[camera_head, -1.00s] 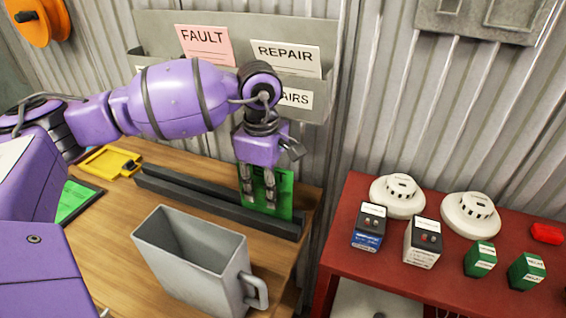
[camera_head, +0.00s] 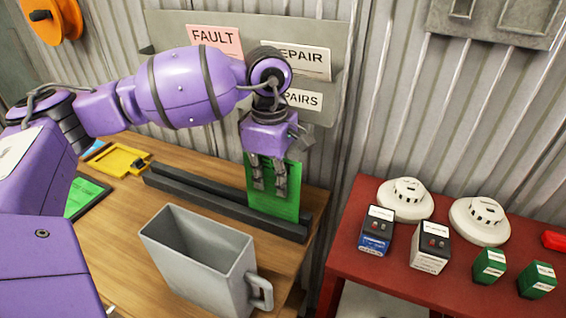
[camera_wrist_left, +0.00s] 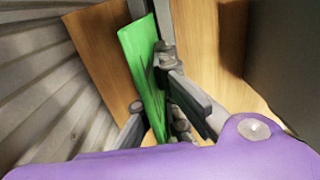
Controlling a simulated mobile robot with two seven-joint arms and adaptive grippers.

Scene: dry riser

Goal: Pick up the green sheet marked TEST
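The green sheet (camera_head: 273,205) stands upright at the right end of a dark slotted rail (camera_head: 225,208) on the wooden bench. Its lower edge is hidden by the front bar, and I cannot read any marking on it. My left gripper (camera_head: 270,188) points down with two fingers across the sheet's front face. In the left wrist view the sheet (camera_wrist_left: 142,55) runs between the fingers (camera_wrist_left: 155,110), which appear closed on it. My right gripper is not in view.
A grey mug-like container (camera_head: 205,260) stands in front of the rail. A wall rack (camera_head: 345,60) with FAULT and REPAIR cards is behind. A yellow tray (camera_head: 112,160) and a dark board with green paper (camera_head: 85,197) lie left. A red table (camera_head: 400,280) with detectors and small boxes is right.

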